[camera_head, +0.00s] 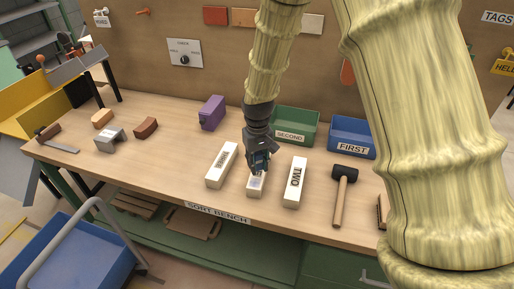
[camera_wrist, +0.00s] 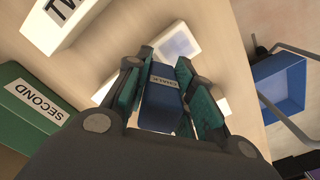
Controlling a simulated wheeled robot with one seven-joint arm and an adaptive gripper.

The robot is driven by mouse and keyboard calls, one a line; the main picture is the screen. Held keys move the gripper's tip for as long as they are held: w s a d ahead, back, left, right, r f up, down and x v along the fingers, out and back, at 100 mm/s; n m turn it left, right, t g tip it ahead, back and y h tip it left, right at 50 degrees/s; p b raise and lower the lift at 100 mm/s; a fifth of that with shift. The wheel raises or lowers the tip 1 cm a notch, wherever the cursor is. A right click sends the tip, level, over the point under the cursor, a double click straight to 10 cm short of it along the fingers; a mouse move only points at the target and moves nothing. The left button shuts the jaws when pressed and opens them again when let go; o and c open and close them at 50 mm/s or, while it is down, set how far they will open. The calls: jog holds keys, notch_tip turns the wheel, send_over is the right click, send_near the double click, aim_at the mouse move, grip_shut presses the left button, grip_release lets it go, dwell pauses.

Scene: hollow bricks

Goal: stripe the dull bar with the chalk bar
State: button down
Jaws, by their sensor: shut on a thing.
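My gripper (camera_head: 258,165) is shut on a small dark blue block (camera_wrist: 162,98) with a label, partly hidden by the fingers; its label is hard to read, perhaps "CHALK". In the wrist view my gripper (camera_wrist: 160,72) has one finger on each side of the block. Just beyond lies a white bar (camera_head: 255,188) with a pale bluish-grey patch on top; it also shows in the wrist view (camera_wrist: 178,42). I cannot tell whether the block touches it. To its right is a white bar marked "TWO" (camera_head: 295,183), to its left another labelled white bar (camera_head: 222,165).
A hammer (camera_head: 343,192) lies right of the bars. A green bin "SECOND" (camera_head: 296,127), a blue bin "FIRST" (camera_head: 352,138) and a purple block (camera_head: 212,113) stand behind. Several small blocks lie at left. The bench front left of the bars is clear.

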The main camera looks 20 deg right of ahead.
aim_at(258, 153)
jog(key=shift+w+r+p, duration=0.25)
jog(key=shift+r+p, duration=0.3)
jog(key=shift+r, duration=0.3)
jog(key=shift+s+r+p, duration=0.15)
jog(key=shift+r+p, duration=0.75)
jog(key=shift+r, duration=0.35)
jog(key=shift+f, duration=0.1)
